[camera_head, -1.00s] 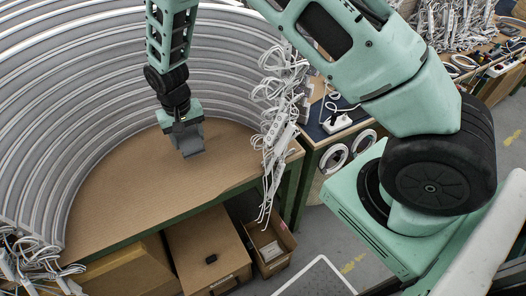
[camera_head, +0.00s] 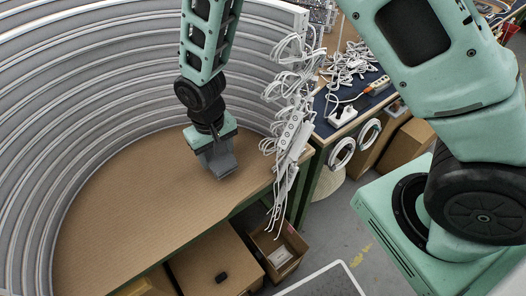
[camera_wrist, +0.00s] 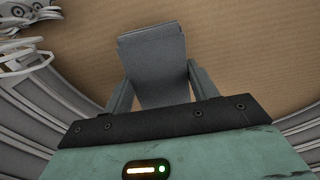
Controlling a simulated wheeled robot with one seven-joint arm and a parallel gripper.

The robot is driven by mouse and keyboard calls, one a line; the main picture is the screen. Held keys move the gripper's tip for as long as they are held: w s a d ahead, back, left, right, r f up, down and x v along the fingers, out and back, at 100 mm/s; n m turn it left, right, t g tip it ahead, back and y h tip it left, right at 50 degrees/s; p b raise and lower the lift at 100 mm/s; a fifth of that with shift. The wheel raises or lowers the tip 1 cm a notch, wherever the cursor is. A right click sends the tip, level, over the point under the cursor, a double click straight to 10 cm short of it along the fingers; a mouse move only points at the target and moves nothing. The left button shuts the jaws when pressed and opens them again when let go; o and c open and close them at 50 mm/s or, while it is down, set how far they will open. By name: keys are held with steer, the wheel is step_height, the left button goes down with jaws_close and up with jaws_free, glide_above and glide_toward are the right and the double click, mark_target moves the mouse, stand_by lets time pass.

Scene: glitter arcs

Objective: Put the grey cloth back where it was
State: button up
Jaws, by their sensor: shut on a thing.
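My gripper (camera_head: 212,155) is above the brown tabletop (camera_head: 130,200), near its right side and close to the hanging cables. It is shut on the grey cloth (camera_head: 221,165), which shows as a small flat folded piece below the fingers. In the wrist view the grey cloth (camera_wrist: 153,60) sits between the two fingers (camera_wrist: 155,92) and sticks out past them over the brown surface. Whether the cloth's lower edge touches the tabletop, I cannot tell.
A curved grey ribbed wall (camera_head: 90,90) rings the table's back and left. White cables and power strips (camera_head: 290,130) hang at its right end, close to my gripper. Cardboard boxes (camera_head: 205,262) stand below. The tabletop's left and middle are clear.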

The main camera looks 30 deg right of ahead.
steer(key=p, duration=0.2)
glide_above(262, 162)
steer(key=shift+f+p, duration=0.45)
steer(key=shift+f, duration=1.3)
steer(key=shift+f, duration=0.2)
steer(key=o, duration=1)
steer(key=shift+o, duration=0.2)
steer(key=shift+r, duration=0.15)
step_height(262, 162, up, 12)
steer(key=b, duration=0.1)
